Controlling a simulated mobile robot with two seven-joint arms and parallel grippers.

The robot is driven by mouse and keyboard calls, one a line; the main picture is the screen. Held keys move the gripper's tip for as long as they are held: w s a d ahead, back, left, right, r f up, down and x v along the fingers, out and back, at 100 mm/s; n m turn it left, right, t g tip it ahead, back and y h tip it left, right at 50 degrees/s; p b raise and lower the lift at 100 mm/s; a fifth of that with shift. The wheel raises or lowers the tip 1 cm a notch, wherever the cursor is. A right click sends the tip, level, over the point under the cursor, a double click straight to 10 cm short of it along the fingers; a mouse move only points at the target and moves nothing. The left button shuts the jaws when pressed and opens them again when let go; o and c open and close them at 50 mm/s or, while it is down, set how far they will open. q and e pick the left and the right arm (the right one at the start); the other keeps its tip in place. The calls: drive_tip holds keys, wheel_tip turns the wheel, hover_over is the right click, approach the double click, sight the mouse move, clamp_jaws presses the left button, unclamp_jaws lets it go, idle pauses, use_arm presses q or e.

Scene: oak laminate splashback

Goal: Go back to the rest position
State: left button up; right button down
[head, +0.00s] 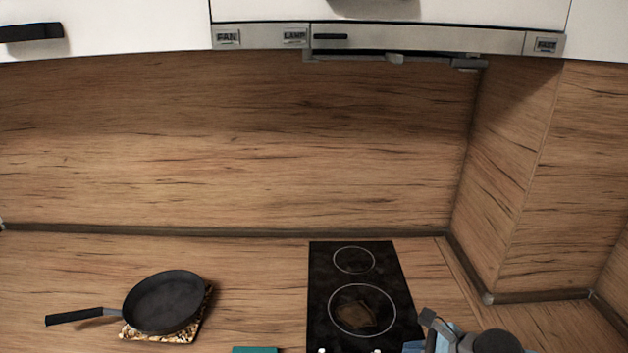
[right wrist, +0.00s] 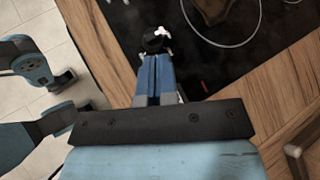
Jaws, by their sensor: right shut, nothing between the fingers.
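My right gripper (right wrist: 155,50) shows in the right wrist view, its two blue fingers pressed together with nothing held between them. It is over the front edge of the black cooktop (right wrist: 240,60). In the head view, part of my right arm shows at the bottom right, beside the cooktop (head: 320,272); the fingertips are not clear there. My left gripper cannot be made out in either view. Blue and dark robot parts at the left of the right wrist view are mine, but which parts they are is unclear.
A black frying pan (head: 165,301) sits on a patterned trivet (head: 138,333) at left, handle pointing left. A teal object (head: 255,350) is cut off at the bottom edge. A range hood (head: 420,40) hangs above.

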drive_tip(key=s+a+r+m+t+y+p, duration=0.25)
drive_tip(key=s+a+m+y, duration=0.35)
drive_tip(key=m, duration=0.6)
drive_tip(key=s+d+f+m+t+h+p, duration=0.1)
drive_tip(key=s+f+m+h, duration=0.4)
drive_tip(key=m, duration=1.3)
drive_tip(key=s+d+f+m+h, duration=0.2)
drive_tip(key=s+f+m+h, duration=0.4)
drive_tip(key=m, duration=1.1)
wheel_tip(320, 180, down, 4)
drive_tip(key=shift+s+d+r+m+t+p, duration=0.15)
drive_tip(key=shift+s+m+t+p, duration=0.25)
drive_tip(key=shift+s, duration=0.8)
